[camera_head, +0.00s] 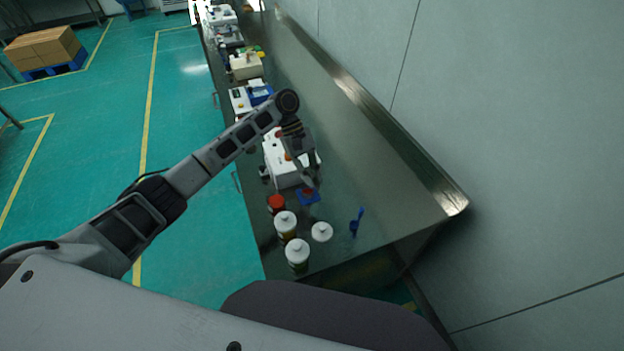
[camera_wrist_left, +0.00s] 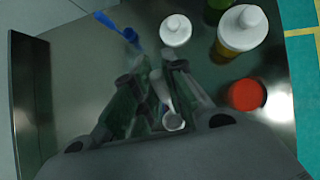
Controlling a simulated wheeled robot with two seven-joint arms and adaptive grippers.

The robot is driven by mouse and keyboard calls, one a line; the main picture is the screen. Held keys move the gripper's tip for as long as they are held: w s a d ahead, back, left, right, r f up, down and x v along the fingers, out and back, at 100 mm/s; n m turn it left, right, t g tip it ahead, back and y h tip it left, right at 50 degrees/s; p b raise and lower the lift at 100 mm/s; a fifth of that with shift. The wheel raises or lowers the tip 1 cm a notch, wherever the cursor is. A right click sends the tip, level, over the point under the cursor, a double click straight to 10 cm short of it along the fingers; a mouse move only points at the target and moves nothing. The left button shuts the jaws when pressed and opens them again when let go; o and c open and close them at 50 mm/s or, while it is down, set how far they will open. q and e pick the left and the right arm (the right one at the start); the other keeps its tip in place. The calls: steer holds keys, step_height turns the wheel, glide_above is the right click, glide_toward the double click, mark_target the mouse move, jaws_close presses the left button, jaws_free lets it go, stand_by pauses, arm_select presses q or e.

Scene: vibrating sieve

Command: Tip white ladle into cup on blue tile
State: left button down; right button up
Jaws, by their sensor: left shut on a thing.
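My left gripper (camera_head: 304,163) reaches over the bench from the left and points down. In the left wrist view, the gripper (camera_wrist_left: 160,72) is shut on a white ladle (camera_wrist_left: 162,92), whose round bowl (camera_wrist_left: 173,122) shows between the fingers. In the head view the ladle (camera_head: 308,180) hangs just above a blue tile (camera_head: 313,198). A small reddish shape (camera_head: 307,191) on the tile may be the cup; the ladle and gripper partly cover it. I cannot tell whether the ladle touches it. My right gripper is not in view.
A white machine (camera_head: 283,172) stands beside the tile. A red-lidded jar (camera_head: 276,203), white-capped bottles (camera_head: 286,225) (camera_head: 298,256) and a round white lid or container (camera_head: 321,232) stand nearer. A blue ladle (camera_head: 355,224) lies to the right. The bench's right side (camera_head: 375,185) is clear, along the wall.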

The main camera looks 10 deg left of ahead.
arm_select(q)
steer(key=shift+w+a+r+g+h, duration=0.3)
steer(key=shift+w+r+g+h, duration=0.25)
steer(key=shift+r+g, duration=0.25)
steer(key=shift+w+a+r+g+h, duration=0.35)
steer(key=shift+r+g+h, duration=0.25)
steer(key=shift+g, duration=0.2)
steer(key=shift+w+r, duration=0.1)
steer(key=shift+w+a+r+n+g+h, duration=0.2)
steer(key=shift+w+r+n+g+h, duration=0.1)
steer(key=shift+r+g, duration=0.1)
steer(key=shift+s+d, duration=0.1)
steer(key=shift+r+g, duration=0.1)
steer(key=shift+g, duration=0.3)
steer(key=shift+w+a+r+h, duration=0.3)
steer(key=shift+w+h, duration=0.05)
steer(key=shift+f, duration=0.1)
